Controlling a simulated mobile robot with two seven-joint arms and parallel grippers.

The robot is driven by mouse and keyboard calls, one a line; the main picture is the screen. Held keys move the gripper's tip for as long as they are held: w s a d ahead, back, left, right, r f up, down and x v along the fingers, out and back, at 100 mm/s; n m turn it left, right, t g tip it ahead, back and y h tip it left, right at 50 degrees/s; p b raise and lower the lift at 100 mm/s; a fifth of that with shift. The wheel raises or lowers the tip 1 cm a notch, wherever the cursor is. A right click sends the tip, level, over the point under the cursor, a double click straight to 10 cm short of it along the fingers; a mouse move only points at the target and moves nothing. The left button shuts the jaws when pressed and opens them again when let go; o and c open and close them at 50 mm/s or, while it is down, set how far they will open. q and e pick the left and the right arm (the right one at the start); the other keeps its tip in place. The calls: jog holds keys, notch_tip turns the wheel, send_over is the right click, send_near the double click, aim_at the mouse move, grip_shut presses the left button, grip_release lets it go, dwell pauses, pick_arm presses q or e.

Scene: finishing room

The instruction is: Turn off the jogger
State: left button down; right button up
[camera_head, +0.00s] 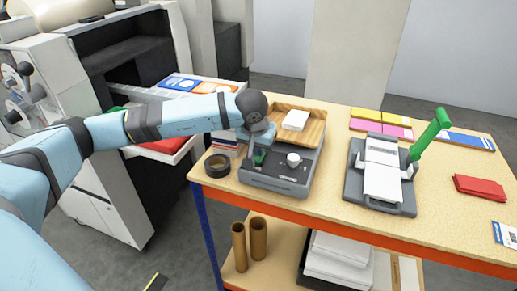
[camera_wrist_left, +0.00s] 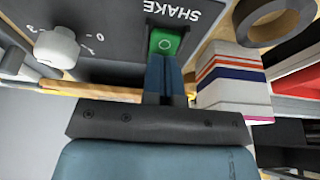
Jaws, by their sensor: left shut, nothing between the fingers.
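The jogger (camera_head: 274,183) is a grey machine on the wooden table, with a slatted wooden tray on top holding a white paper stack (camera_head: 296,120). Its dark front panel has a green rocker switch (camera_head: 259,158) and a white knob (camera_head: 293,159). In the left wrist view the lit green switch (camera_wrist_left: 165,42) sits below the word SHAKE, beside the white knob (camera_wrist_left: 57,46). My left gripper (camera_head: 254,150) is shut and empty, and its fingertips (camera_wrist_left: 163,60) are right at the switch, partly covering it. I cannot tell whether they touch. My right gripper is not in view.
A black tape roll (camera_head: 217,165) and a stack of books or pads (camera_head: 226,143) stand left of the jogger. A grey device with a green lever (camera_head: 430,134) stands to the right. Coloured pads (camera_head: 380,123) lie behind it, and a red stack (camera_head: 479,187) lies farther right.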

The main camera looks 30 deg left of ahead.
pick_arm(q)
jog(key=shift+r, duration=0.3)
jog(key=v, duration=0.1)
jog(key=p, duration=0.1)
jog(key=v, duration=0.1)
jog(key=shift+w+r+p, duration=0.15)
jog(key=shift+r+p, duration=0.2)
jog(key=shift+r, duration=0.1)
jog(key=s+d+r, duration=0.1)
jog(key=s+r, duration=0.4)
jog(key=r, duration=0.3)
jog(key=shift+s+d+r+b, duration=0.2)
jog(key=shift+s+r+b, duration=0.2)
jog(key=shift+b, duration=0.05)
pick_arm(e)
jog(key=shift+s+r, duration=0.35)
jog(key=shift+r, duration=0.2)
pick_arm(q)
jog(key=shift+d, duration=0.1)
